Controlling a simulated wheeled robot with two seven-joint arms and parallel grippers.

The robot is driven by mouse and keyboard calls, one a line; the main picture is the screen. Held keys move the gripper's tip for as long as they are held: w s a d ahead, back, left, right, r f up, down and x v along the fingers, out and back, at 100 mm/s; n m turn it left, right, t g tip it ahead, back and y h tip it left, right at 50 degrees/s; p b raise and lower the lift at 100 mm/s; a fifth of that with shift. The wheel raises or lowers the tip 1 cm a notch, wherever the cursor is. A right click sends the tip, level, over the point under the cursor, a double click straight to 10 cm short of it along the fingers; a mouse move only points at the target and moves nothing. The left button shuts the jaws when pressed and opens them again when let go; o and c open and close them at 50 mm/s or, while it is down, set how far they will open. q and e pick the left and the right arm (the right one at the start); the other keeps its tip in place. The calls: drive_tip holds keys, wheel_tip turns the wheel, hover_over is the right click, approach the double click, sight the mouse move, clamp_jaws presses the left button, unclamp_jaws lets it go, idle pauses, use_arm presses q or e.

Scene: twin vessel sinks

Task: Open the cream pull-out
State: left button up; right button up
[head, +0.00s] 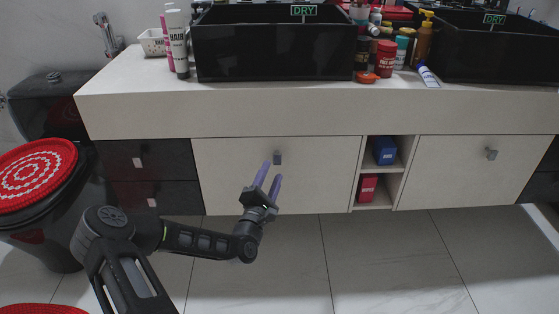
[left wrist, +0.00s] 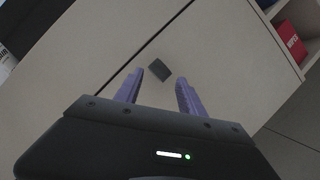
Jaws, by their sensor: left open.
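The cream pull-out (head: 315,180) is the wide pale front under the left sink, and it looks shut. A small grey handle (head: 278,158) sits near its top edge. My left gripper (head: 271,177) is open, with two purple fingers pointing up toward the handle from just below it. In the left wrist view the handle (left wrist: 159,70) shows between and just beyond the fingertips of the left gripper (left wrist: 157,80). The fingers look apart from the handle, and nothing is between them. My right gripper is not in view.
A second cream front (head: 455,170) with a knob is at the right. Open shelves (head: 378,185) between the two hold a blue box (head: 385,150) and a red box (head: 367,187). Dark drawers (head: 150,175) and a toilet with a red cover (head: 38,175) are at the left.

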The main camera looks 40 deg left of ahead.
sight(276, 163)
use_arm(q)
drive_tip(key=b+x, duration=0.1)
drive_tip(key=x, duration=0.5)
drive_tip(key=shift+f+b, duration=0.1)
drive_tip(key=shift+b, duration=0.3)
drive_tip(key=shift+w+a+r, duration=0.2)
drive_tip(key=shift+w, duration=0.25)
drive_tip(key=shift+c, duration=0.2)
clamp_jaws()
